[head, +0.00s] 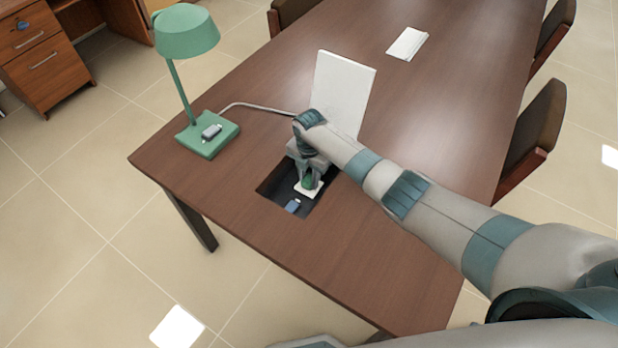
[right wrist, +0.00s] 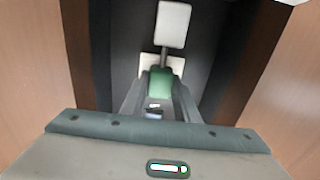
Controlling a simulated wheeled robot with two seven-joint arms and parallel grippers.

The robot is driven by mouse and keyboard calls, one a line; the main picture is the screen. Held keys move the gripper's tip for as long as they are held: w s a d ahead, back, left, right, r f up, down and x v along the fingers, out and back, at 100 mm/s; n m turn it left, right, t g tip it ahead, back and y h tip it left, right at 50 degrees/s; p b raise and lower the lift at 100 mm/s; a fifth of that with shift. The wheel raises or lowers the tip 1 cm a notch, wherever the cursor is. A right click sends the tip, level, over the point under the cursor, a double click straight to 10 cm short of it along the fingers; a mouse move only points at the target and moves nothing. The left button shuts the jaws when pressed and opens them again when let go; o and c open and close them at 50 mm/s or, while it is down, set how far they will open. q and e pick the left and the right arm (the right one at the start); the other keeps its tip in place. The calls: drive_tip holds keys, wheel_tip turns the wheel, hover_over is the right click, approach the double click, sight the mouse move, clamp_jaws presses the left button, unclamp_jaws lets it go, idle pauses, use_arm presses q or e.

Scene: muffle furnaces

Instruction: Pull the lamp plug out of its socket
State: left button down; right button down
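The lamp plug (head: 309,182) is a small green block at a white socket plate (head: 303,192) inside the sunken box in the table. My right gripper (head: 310,180) reaches down into the box with a finger on each side of the plug. In the right wrist view the green plug (right wrist: 160,83) sits snugly between the two fingers, which look shut on it. A white socket plate shows behind the plug, partly hidden; I cannot tell whether its prongs are seated. The green lamp (head: 187,32) stands at the table's left corner. My left gripper is not in view.
The box's white lid (head: 343,88) stands open behind it. A small blue item (head: 292,206) lies in the box's front part. A pale cord (head: 255,106) runs from the lamp toward the box. White papers (head: 408,42) lie farther back; the tabletop between is clear.

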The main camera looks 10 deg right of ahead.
sight(309, 178)
drive_tip(key=shift+r+p, duration=1.6)
drive_tip(key=shift+r, duration=0.4)
drive_tip(key=shift+w, duration=0.15)
drive_tip(key=c, duration=1.4)
unclamp_jaws()
drive_tip(key=shift+o, duration=0.2)
drive_tip(key=shift+r, duration=0.1)
wheel_tip(309, 178, up, 17)
drive_tip(key=b, duration=0.3)
drive_tip(key=shift+r, duration=0.15)
drive_tip(key=shift+s, duration=0.2)
